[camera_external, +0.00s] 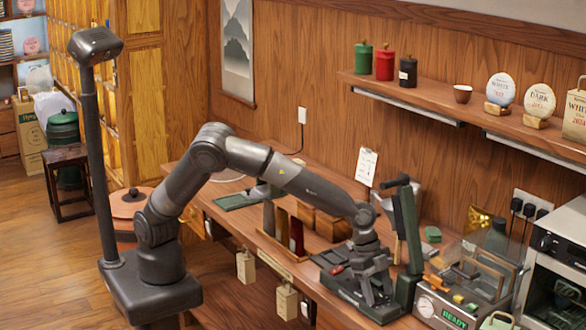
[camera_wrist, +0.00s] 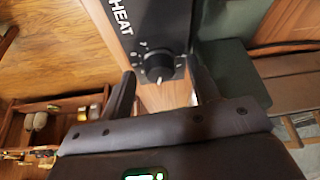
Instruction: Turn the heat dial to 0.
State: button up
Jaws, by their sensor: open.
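The heat dial (camera_wrist: 158,68) is a dark round knob in the wrist view, on a black panel (camera_wrist: 165,20) with the white word HEAT. Small white marks surround the knob; they are too small to read surely, and I cannot tell its setting. My gripper (camera_wrist: 165,90) is open, its two dark fingers to the left and right of the dial. I cannot tell whether either finger touches it. In the external view my gripper (camera_external: 375,287) points down at the dark press base on the counter, and the dial is hidden there.
The green press column (camera_external: 411,235) stands close to the right of my gripper. A steel machine (camera_external: 450,309) with a gauge and a READY display is farther right. Wooden blocks (camera_external: 331,226) stand to the left. A shelf (camera_external: 455,114) runs along the wall above.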

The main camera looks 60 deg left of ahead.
jog(key=shift+c, duration=0.2)
jog(key=c, duration=0.9)
jog(key=shift+c, duration=0.2)
jog(key=shift+n, duration=0.5)
jog(key=n+t, duration=0.1)
jog(key=n, duration=0.2)
jog(key=shift+s+d+n+t, duration=0.1)
jog(key=shift+s+n+t, duration=0.05)
jog(key=shift+n+t, duration=0.25)
jog(key=n+y, duration=0.1)
jog(key=n, duration=0.1)
jog(key=n+t+y, duration=0.1)
jog(key=n, duration=0.2)
jog(key=shift+s+d+t, duration=0.1)
jog(key=shift+t, duration=0.2)
jog(key=n+y, duration=0.1)
jog(key=n, duration=0.2)
jog(key=n+y, duration=0.1)
jog(key=n, duration=0.1)
jog(key=shift+d+n+t, duration=0.15)
jog(key=shift+n+t, duration=0.15)
jog(key=shift+n, duration=0.1)
jog(key=n+y, duration=0.1)
jog(key=n, duration=0.3)
jog(key=shift+n+y, duration=0.3)
jog(key=shift+y, duration=0.1)
